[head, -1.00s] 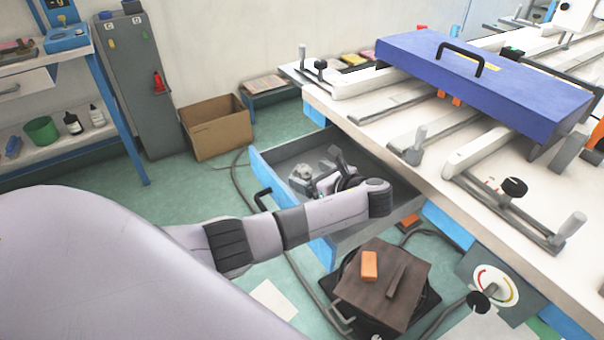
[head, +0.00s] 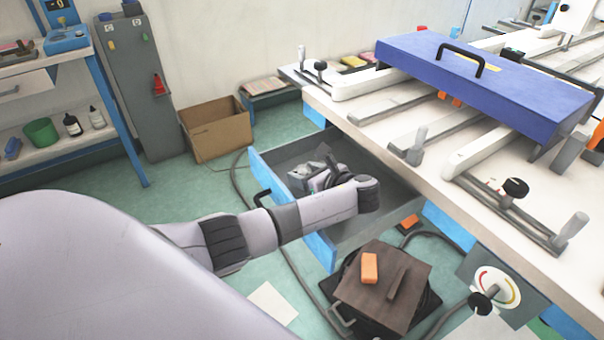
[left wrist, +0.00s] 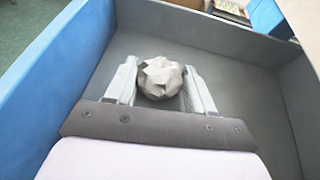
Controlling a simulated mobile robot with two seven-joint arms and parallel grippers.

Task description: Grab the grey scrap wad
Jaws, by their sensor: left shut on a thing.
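The grey scrap wad (left wrist: 160,78) is a pale, crumpled, faceted lump inside the open drawer (head: 390,178). In the left wrist view it sits between the two fingers of my left gripper (left wrist: 160,85), which is shut on it. In the head view my left gripper (head: 312,178) reaches down into the drawer near its left end, and wrist and fingers partly hide the wad. My right gripper is not in view.
The drawer's blue front and grey walls surround the gripper, and the worktable (head: 440,190) overhangs its right side. A blue case (head: 490,85) lies on the table. A brown box top (head: 375,300) with an orange block (head: 370,268) stands below the drawer.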

